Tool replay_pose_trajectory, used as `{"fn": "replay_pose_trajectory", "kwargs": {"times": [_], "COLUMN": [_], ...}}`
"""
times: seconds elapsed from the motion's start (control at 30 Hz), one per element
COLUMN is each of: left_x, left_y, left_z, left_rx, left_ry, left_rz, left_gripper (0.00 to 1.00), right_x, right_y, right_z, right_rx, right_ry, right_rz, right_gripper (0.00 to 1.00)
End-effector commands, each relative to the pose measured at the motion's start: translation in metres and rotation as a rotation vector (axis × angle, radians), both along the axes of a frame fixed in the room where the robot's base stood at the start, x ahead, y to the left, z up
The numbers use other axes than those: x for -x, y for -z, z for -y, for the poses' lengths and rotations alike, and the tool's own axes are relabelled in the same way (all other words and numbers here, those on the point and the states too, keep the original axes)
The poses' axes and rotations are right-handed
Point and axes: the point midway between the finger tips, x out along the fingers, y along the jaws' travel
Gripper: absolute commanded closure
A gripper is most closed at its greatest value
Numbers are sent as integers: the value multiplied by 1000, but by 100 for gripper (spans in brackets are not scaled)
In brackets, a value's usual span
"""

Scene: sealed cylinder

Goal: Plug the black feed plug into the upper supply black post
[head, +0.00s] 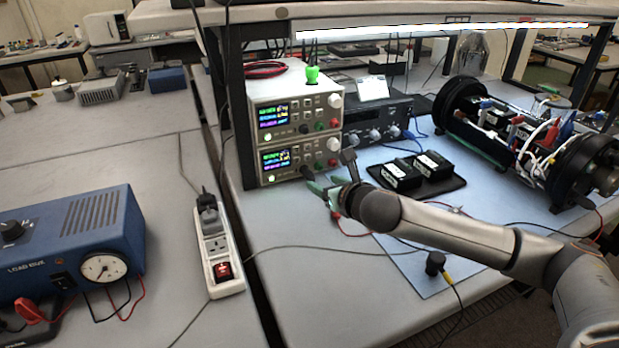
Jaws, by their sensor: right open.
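The upper supply (294,112) is stacked on the lower supply (296,153). The upper supply's black post (304,129) is at the lower right of its face, left of a green and a red post. A dark plug-like piece (307,172) is at the lower supply's black post; I cannot tell if it is the black feed plug. My right gripper (324,189), with green fingertips, is open just in front of and below the lower supply's posts. Its hand partly hides the space there. My left gripper is not in view.
A black cylindrical connector (435,263) with a yellow-banded cable lies on the blue mat (425,285). Black battery packs (418,172) sit behind my right forearm. A power strip (219,252) and a blue load box (75,240) are at left.

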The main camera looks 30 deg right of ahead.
Motion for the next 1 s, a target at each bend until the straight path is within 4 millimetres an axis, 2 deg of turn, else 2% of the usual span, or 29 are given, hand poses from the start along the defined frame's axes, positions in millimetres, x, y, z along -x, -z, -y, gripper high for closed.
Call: {"fn": "replay_pose_trajectory", "kwargs": {"times": [0.17,0.47,0.53,0.63,0.8,1.0], "left_x": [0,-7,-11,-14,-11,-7], "left_y": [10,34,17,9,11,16], "left_z": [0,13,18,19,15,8], "left_rx": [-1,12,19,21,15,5], "left_ry": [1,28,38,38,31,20], "left_rz": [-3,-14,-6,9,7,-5], "left_gripper": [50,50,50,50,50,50], "right_x": [-8,-47,-55,-66,-78,-83], "right_y": [6,25,21,25,32,35], "right_z": [0,2,3,3,5,4], "right_rx": [-2,-4,-2,-1,-1,0], "right_ry": [1,2,1,-1,1,-1], "right_rz": [1,3,-1,-1,0,1], "right_gripper": [40,40,40,40,40,40]}}
